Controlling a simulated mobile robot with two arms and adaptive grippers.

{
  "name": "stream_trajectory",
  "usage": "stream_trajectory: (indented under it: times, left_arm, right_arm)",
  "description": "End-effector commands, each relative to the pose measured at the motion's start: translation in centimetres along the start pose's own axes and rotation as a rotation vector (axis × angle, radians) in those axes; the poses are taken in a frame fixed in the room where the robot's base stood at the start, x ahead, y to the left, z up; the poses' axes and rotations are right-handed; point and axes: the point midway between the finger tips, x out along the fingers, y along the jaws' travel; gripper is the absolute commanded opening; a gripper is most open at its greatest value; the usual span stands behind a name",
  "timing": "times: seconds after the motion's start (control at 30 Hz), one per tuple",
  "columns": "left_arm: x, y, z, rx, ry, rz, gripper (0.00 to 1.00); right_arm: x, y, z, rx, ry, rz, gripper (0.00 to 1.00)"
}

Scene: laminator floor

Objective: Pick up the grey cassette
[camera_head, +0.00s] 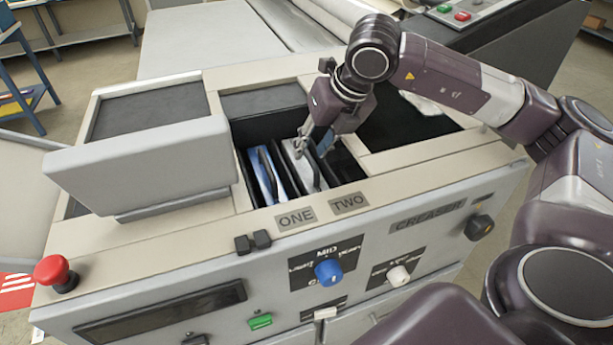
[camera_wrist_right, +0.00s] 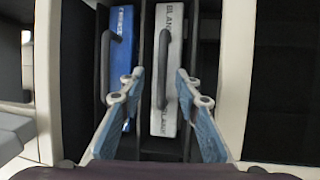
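The grey cassette (camera_head: 300,164) stands in the slot behind the label TWO, with a dark curved handle on top. In the right wrist view the grey cassette (camera_wrist_right: 170,20) has the word BLANK on it, and its handle (camera_wrist_right: 161,70) runs lengthwise. My right gripper (camera_head: 312,146) is over the far part of the grey cassette. In the right wrist view my right gripper (camera_wrist_right: 157,88) is open, with its fingers apart on either side of the grey cassette and nothing visibly gripped. A blue cassette (camera_head: 266,176) stands to the left, behind the label ONE. My left gripper is not in view.
The machine's raised lid (camera_head: 140,165) stands left of the slots. Slot walls lie close beside both cassettes. A dark open bay (camera_head: 400,125) is to the right.

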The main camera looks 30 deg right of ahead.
Motion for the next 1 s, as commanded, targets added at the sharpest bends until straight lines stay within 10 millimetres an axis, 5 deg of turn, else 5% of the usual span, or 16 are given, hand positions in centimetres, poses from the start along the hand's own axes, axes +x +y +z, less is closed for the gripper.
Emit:
stream_trajectory:
  times: [0.23, 0.53, 0.8, 1.0]
  left_arm:
    - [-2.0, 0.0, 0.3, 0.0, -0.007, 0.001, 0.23]
    - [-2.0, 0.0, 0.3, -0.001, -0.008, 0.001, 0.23]
    - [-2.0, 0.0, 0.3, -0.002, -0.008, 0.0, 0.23]
    - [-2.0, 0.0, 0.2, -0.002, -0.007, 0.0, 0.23]
  right_arm:
    - [3.2, -0.3, 0.0, 0.0, 0.002, -0.001, 0.3]
    - [3.9, -0.3, 0.0, 0.0, 0.0, 0.0, 0.3]
    - [3.9, -0.3, 0.0, 0.0, 0.0, 0.0, 0.01]
    - [3.9, -0.3, 0.0, 0.0, 0.0, 0.0, 0.0]
